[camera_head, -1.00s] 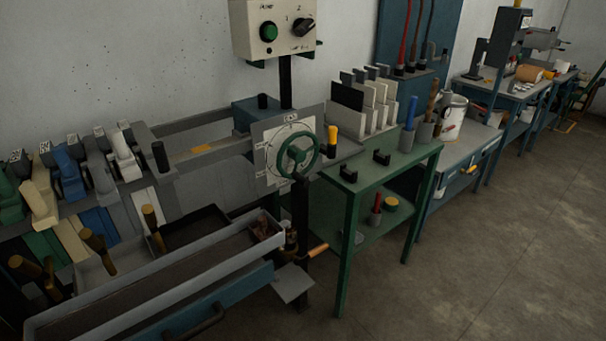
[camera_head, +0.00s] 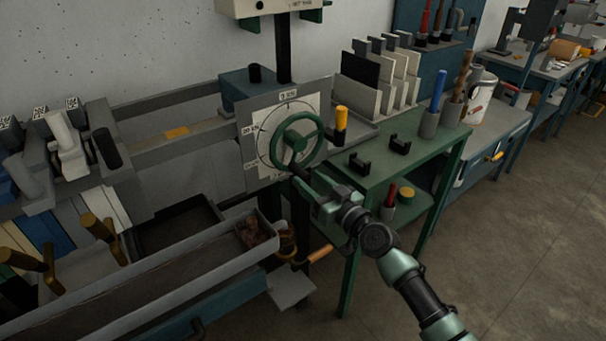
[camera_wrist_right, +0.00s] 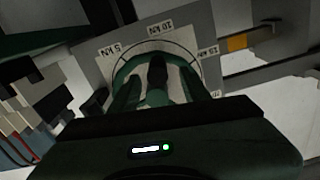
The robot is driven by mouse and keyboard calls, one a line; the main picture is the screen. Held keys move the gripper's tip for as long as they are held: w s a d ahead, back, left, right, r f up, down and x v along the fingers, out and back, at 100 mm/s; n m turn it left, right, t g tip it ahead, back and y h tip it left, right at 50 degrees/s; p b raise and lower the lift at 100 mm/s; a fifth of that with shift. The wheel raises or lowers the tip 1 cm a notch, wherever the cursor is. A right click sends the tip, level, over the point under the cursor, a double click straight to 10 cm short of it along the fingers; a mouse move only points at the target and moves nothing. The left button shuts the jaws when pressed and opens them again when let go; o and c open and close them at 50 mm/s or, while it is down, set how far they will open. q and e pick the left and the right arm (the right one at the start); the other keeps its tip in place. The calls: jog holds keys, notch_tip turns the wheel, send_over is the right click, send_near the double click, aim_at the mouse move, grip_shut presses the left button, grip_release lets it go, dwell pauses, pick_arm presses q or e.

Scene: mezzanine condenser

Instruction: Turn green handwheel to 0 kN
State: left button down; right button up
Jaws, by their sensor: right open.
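The green handwheel (camera_head: 294,139) stands in front of a white dial on a grey plate (camera_head: 259,180). A label at the dial's top looks like 0 kN, but it is small. A dark spoke or pointer runs from the hub toward the lower rim. My right gripper (camera_head: 309,177) is open at the wheel's lower right edge, its fingers pointing up at the rim. Contact cannot be told. In the right wrist view, the wheel (camera_wrist_right: 157,73) lies ahead, partly hidden by my gripper, with 5 kN and 10 kN labels beyond. My left gripper is out of view.
A yellow-topped handle (camera_head: 341,120) stands just right of the dial. A green table (camera_head: 425,150) with black brackets and upright plates is to the right. A long grey trough (camera_head: 150,290) lies below left. Open floor is at the lower right.

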aim_at(303, 175)
jog(key=x, duration=0.2)
jog(key=shift+w+a+f, duration=0.15)
jog(key=shift+w+f, duration=0.05)
jog(key=shift+w, duration=0.2)
jog(key=shift+w+a, duration=0.15)
jog(key=shift+w, duration=0.1)
jog(key=shift+w+a+r, duration=0.1)
grip_shut()
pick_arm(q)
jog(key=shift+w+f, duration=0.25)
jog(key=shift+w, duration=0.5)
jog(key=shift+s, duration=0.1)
